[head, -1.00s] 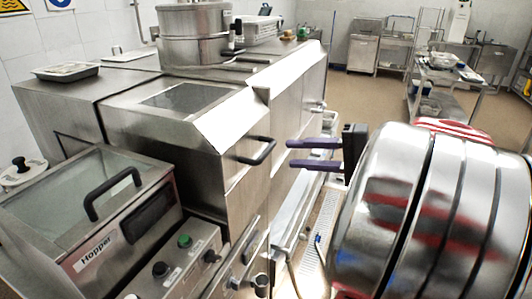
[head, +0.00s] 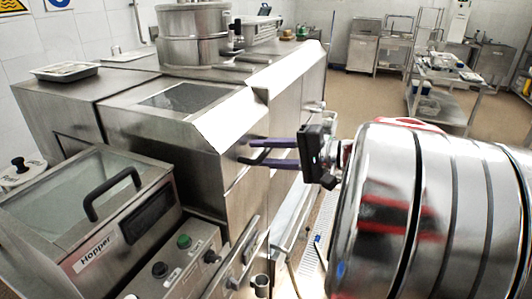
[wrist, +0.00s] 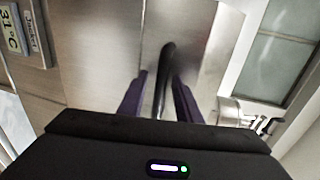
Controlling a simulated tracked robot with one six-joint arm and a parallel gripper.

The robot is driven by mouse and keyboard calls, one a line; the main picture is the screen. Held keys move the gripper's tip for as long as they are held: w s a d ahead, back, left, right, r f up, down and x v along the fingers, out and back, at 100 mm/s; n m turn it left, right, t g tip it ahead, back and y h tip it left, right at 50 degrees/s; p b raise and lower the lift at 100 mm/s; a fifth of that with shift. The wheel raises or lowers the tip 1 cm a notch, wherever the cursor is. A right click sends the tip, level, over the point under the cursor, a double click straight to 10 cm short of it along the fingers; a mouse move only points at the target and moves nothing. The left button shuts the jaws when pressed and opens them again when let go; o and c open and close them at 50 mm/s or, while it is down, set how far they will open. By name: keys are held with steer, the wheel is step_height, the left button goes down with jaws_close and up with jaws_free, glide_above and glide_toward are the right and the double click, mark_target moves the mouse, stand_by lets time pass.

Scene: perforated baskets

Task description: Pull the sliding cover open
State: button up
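A black bar handle (head: 254,160) sticks out from the front of the steel middle unit (head: 200,135), whose sloped top has a dark window. I take this to be the sliding cover's handle; the cover's edges are hard to make out. My gripper (head: 258,152) has two purple fingers, one above and one below the handle in the head view. In the wrist view the handle (wrist: 165,68) stands between the two fingers, with gaps visible on both sides. My gripper is open and does not visibly clamp the handle.
A hopper box (head: 85,215) with a glass lid and its own black handle stands at the lower left. A control panel (head: 180,262) with knobs and a green button is beside it. A steel pot (head: 190,35) stands behind. Open floor and a trolley (head: 445,85) lie to the right.

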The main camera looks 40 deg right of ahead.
steer(key=shift+c, duration=0.4)
jaws_close()
